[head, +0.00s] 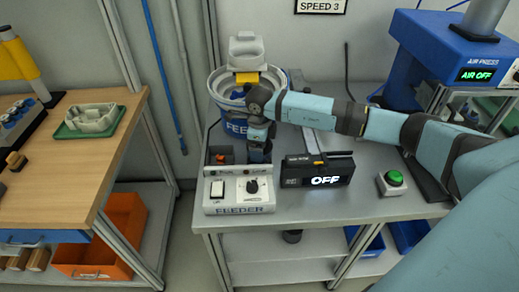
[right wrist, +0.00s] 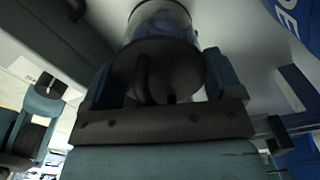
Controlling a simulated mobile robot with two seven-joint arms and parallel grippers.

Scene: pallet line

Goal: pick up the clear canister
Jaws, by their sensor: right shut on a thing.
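The clear canister (right wrist: 160,18) shows in the right wrist view, with a see-through body and a dark round lid (right wrist: 182,62) that carries a handle. My right gripper (right wrist: 162,78) is shut on it, one finger on each side. In the head view my right gripper (head: 258,150) points down over the bench, just in front of the feeder bowl (head: 222,84). The canister cannot be made out there; the gripper and arm cover that spot.
The FEEDER control box (head: 240,208) and a black box reading OFF (head: 317,182) stand close to the gripper. A green button (head: 394,178) and the blue air press (head: 440,45) are to the right. A wooden table (head: 60,160) stands at left.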

